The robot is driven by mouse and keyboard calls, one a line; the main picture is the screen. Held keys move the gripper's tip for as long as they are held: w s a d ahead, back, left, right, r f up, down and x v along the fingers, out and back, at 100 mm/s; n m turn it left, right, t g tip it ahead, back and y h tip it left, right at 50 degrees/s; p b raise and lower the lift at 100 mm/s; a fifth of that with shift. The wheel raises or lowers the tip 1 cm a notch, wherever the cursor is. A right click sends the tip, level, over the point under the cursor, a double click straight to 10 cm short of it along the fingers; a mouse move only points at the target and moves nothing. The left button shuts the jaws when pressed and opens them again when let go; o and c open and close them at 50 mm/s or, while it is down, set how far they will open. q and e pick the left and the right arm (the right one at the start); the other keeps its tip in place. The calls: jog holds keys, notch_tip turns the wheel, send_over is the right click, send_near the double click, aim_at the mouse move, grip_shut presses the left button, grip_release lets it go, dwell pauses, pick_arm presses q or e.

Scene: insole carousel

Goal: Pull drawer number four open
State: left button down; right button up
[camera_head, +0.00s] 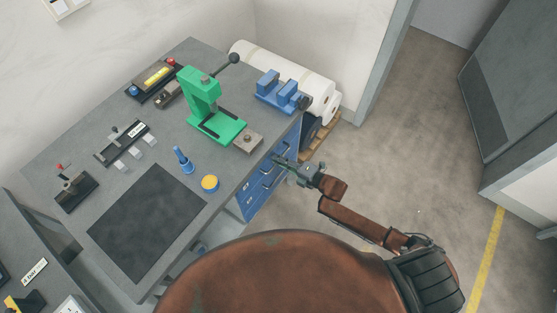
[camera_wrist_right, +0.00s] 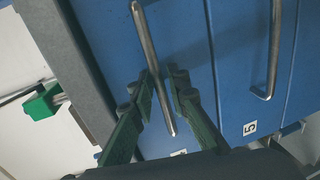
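The blue drawer unit (camera_head: 249,205) is under the bench's right end, with several drawer fronts and metal bar handles. In the right wrist view, the bar handle (camera_wrist_right: 144,32) of one blue drawer front (camera_wrist_right: 105,38) runs between my right gripper's fingers (camera_wrist_right: 164,77). The fingers are partly open, with a small gap beside the bar. This drawer's number label is mostly hidden by the gripper. In the head view my right gripper (camera_head: 281,161) is at the drawer handles. The drawer at my gripper looks closed.
The grey bench (camera_head: 225,181) carries a green press (camera_head: 205,100), a blue fixture (camera_head: 279,92), a blue bottle (camera_head: 183,161), a yellow-topped round container (camera_head: 209,183) and a dark mat (camera_head: 146,222). The floor (camera_head: 405,150) to the right is clear.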

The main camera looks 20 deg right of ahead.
jog(key=shift+c, duration=0.6)
grip_shut()
jog(key=shift+s+d, duration=0.1)
